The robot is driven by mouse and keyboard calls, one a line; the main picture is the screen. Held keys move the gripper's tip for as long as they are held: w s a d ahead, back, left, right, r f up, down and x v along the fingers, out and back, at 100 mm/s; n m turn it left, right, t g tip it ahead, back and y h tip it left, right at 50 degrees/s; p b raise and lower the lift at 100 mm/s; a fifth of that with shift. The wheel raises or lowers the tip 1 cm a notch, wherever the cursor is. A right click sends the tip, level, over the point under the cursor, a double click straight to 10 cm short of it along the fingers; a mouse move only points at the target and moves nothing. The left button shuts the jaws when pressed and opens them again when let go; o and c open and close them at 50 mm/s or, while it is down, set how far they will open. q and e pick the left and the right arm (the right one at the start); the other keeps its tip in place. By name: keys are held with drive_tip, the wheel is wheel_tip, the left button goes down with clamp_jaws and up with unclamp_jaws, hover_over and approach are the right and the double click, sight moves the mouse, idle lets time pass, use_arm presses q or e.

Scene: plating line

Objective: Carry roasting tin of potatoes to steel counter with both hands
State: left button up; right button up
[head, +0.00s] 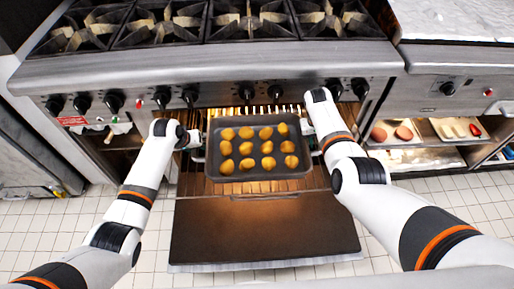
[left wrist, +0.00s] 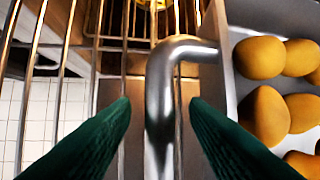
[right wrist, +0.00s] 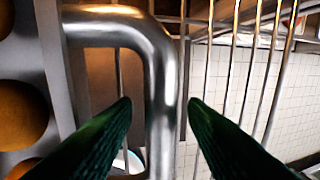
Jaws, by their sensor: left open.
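The dark roasting tin (head: 258,182) holds several golden potatoes (head: 245,148) and sits level at the oven mouth, over the wire rack. My left gripper (head: 196,141) is at its left side. In the left wrist view its open green fingers stand on either side of the tin's steel handle (left wrist: 160,115), with gaps showing. My right gripper (head: 309,138) is at the right side, partly hidden by its arm. In the right wrist view its open fingers straddle the other steel handle (right wrist: 164,115), apart from it.
The oven door (head: 265,235) is folded down below the tin. A hob (head: 210,25) with knobs is above. At right is a pale-topped steel counter (head: 455,58), with shelves of trays (head: 405,158) beneath. Tiled floor (head: 35,225) is clear at both sides.

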use_arm(q)
drive_tip(key=shift+f, duration=0.15)
use_arm(e)
drive_tip(key=shift+f, duration=0.1)
use_arm(q)
clamp_jaws()
use_arm(e)
clamp_jaws()
idle(0.6)
idle(0.4)
use_arm(q)
drive_tip(key=shift+w+r, duration=0.15)
drive_tip(key=shift+r, duration=0.15)
use_arm(e)
drive_tip(key=shift+w+r, duration=0.1)
drive_tip(key=shift+r, duration=0.15)
